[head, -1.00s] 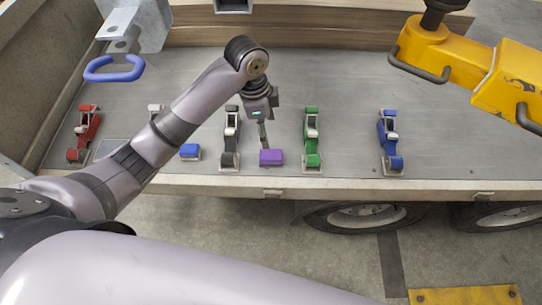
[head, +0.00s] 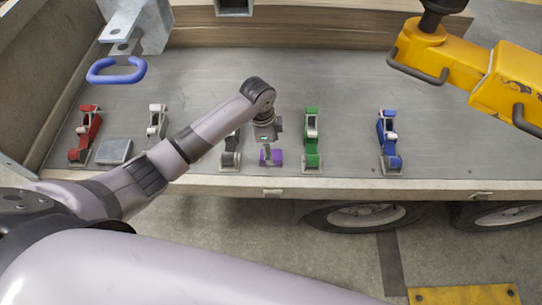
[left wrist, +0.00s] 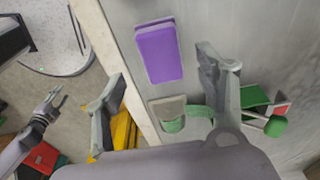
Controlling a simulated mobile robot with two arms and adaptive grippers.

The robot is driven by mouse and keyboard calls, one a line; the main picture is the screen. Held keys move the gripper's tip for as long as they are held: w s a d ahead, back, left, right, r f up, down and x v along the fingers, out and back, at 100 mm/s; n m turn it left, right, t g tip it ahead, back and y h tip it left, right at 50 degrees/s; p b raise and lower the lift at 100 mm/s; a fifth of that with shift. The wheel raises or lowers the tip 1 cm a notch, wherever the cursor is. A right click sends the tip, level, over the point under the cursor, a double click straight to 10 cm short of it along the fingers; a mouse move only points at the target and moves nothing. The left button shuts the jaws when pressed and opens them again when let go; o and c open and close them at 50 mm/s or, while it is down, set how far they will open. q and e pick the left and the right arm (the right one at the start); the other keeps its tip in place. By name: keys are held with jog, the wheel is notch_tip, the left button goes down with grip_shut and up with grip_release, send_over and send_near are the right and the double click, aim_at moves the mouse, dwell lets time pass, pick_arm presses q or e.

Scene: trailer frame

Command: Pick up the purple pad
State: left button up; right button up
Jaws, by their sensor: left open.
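The purple pad (head: 278,158) lies flat on the grey trailer bed near its front edge, between a black clamp and a green clamp. My left gripper (head: 270,155) is above it, pointing down, and covers part of the pad. In the left wrist view the whole purple pad (left wrist: 160,52) shows beyond the open fingers of my left gripper (left wrist: 161,64), roughly between them. Nothing is held, and a gap seems to remain between the fingers and the pad. My right gripper is not in view.
The black clamp (head: 230,155) stands just left of the pad, partly behind my arm. The green clamp (head: 311,140) is close on the right, and a blue clamp (head: 388,140) farther right. A grey pad (head: 113,151) lies left. A yellow machine (head: 470,65) hangs upper right.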

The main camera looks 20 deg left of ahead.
pick_arm(q)
jog(key=shift+w+d+f, duration=0.1)
jog(key=shift+f, duration=1.05)
jog(key=shift+w+d+f, duration=0.1)
jog(key=shift+f, duration=1.05)
jog(key=shift+c, duration=0.6)
jog(key=c, duration=1.1)
jog(key=shift+c, duration=0.3)
notch_tip(320, 180, up, 10)
jog(key=shift+r, duration=0.1)
jog(key=o, duration=0.7)
jog(key=shift+c, duration=0.2)
jog(key=c, duration=0.5)
